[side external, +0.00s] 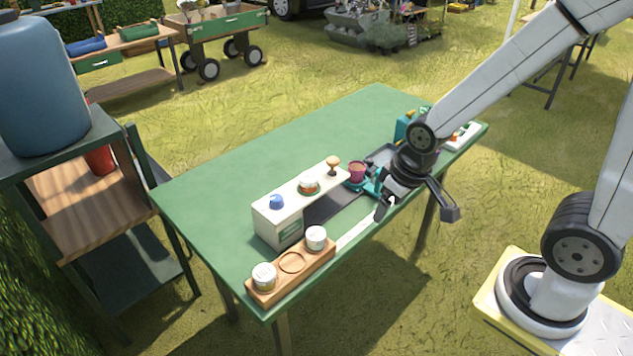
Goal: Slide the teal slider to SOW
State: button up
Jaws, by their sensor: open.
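A teal slider (371,188) sits at the right end of a dark track (325,207) along the front of a white box (281,228). A dark pink pot (356,171) stands at the slider's left side; I cannot tell if it rests on the slider. My gripper (382,203) is open, low over the table's front edge, just right of the slider and partly covering it. I cannot tell whether the fingers touch it. I cannot read SOW anywhere.
A wooden holder (290,280) with two white tins is at the near left. The green table (225,180) is clear behind the box.

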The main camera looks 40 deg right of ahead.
jog(key=shift+o, duration=1)
jog(key=w+d+f+g, duration=0.1)
jog(key=w+d, duration=0.9)
jog(key=w, duration=0.2)
jog(key=shift+g, duration=0.8)
jog(key=w+d+f, duration=0.1)
jog(key=w+d, duration=0.1)
jog(key=d, duration=0.3)
jog(key=w+d+f, duration=0.2)
jog(key=d, duration=0.2)
jog(key=w+d+f, duration=0.2)
jog(key=d, duration=0.3)
jog(key=shift+d+f, duration=0.1)
jog(key=shift+d, duration=0.2)
jog(key=shift+f, duration=0.1)
jog(key=shift+f, duration=3.8)
